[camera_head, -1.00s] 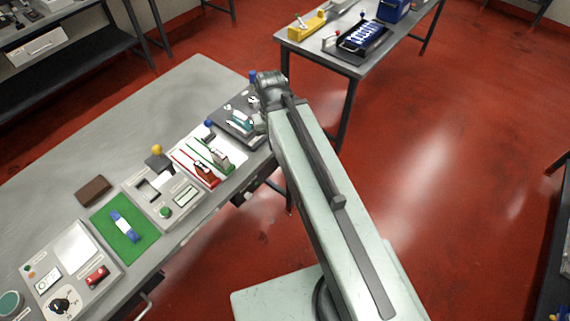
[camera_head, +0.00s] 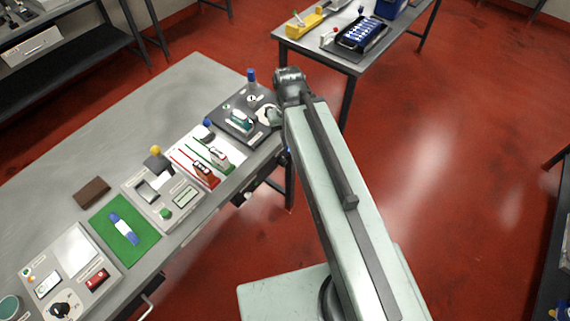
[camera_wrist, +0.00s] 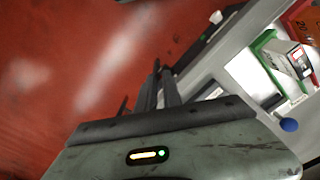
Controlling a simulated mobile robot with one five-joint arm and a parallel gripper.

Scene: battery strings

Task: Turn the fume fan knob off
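No readable label picks out the fume fan knob. A dark box (camera_head: 249,188) with small pale parts hangs under the bench's front edge in the head view. A small pale round part (camera_wrist: 216,17) shows by the bench edge in the wrist view; I cannot tell if it is the knob. A black dial (camera_head: 62,306) sits on the bottom-left panel. My arm's end (camera_head: 290,85) is at the bench's far right corner. My gripper's dark fingers (camera_wrist: 158,88) are in the wrist view, over floor beside the bench edge, touching nothing I can see; their gap is unclear.
The grey bench (camera_head: 160,105) carries several panels, a green mat (camera_head: 140,238) and a brown block (camera_head: 92,192). The dark panel (camera_head: 232,104) is nearest my arm. Another table (camera_head: 287,38) stands behind. Red floor (camera_head: 450,130) is clear to the right.

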